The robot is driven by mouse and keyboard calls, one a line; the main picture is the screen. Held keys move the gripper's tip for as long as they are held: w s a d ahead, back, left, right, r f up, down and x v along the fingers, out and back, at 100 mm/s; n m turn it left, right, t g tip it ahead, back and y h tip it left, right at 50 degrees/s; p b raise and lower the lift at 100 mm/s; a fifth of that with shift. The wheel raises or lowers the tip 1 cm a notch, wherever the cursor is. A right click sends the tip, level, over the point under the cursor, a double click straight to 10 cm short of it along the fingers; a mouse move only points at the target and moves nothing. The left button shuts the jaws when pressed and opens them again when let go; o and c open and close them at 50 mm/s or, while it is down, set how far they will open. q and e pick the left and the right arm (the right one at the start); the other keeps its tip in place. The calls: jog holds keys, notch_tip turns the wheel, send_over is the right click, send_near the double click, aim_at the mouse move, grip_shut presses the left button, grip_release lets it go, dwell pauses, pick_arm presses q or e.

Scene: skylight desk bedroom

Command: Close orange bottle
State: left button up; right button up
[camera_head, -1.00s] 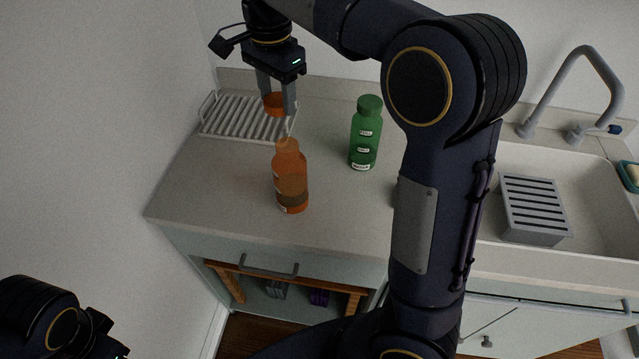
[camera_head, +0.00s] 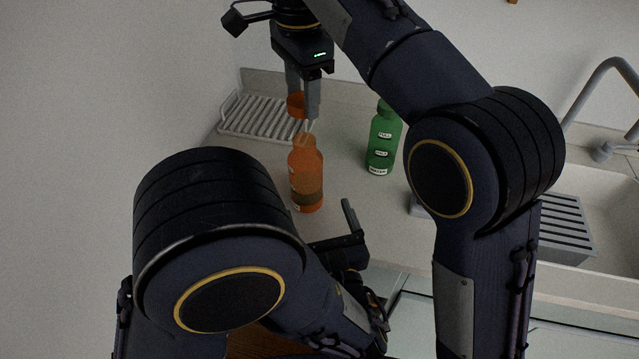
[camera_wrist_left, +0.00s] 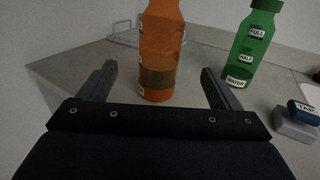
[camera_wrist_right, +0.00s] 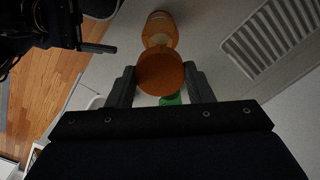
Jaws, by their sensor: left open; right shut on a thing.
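The orange bottle (camera_head: 306,180) stands upright and uncapped on the counter. It also shows in the left wrist view (camera_wrist_left: 160,50) and behind the cap in the right wrist view (camera_wrist_right: 160,28). My right gripper (camera_head: 303,108) is shut on the orange cap (camera_head: 297,104), which it holds above the bottle mouth, apart from it. The cap fills the space between the fingers in the right wrist view (camera_wrist_right: 160,73). My left gripper (camera_wrist_left: 159,72) is open and empty, low in front of the bottle, which appears between its fingers but beyond them.
A green bottle (camera_head: 383,140) with a lid stands to the right of the orange one. A grey dish rack (camera_head: 252,117) lies behind left. The sink with a slotted grey caddy (camera_head: 560,228) is at right. A blue-topped item (camera_wrist_left: 303,112) sits at the left wrist view's right.

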aim_at(305, 170)
dwell(0.3)
pick_arm(q)
jog(key=w, duration=0.4)
jog(key=w+a, duration=0.1)
jog(key=w, duration=0.3)
jog(key=w+a, duration=0.1)
jog(key=w, duration=0.2)
jog(key=shift+w+a, duration=0.15)
jog(key=shift+w, duration=0.25)
jog(key=shift+c, duration=0.5)
jog(key=c, duration=1.4)
pick_arm(e)
jog(key=shift+f, duration=2.45)
jog(key=shift+f, duration=0.2)
jog(key=shift+f, duration=0.7)
jog(key=shift+f, duration=0.55)
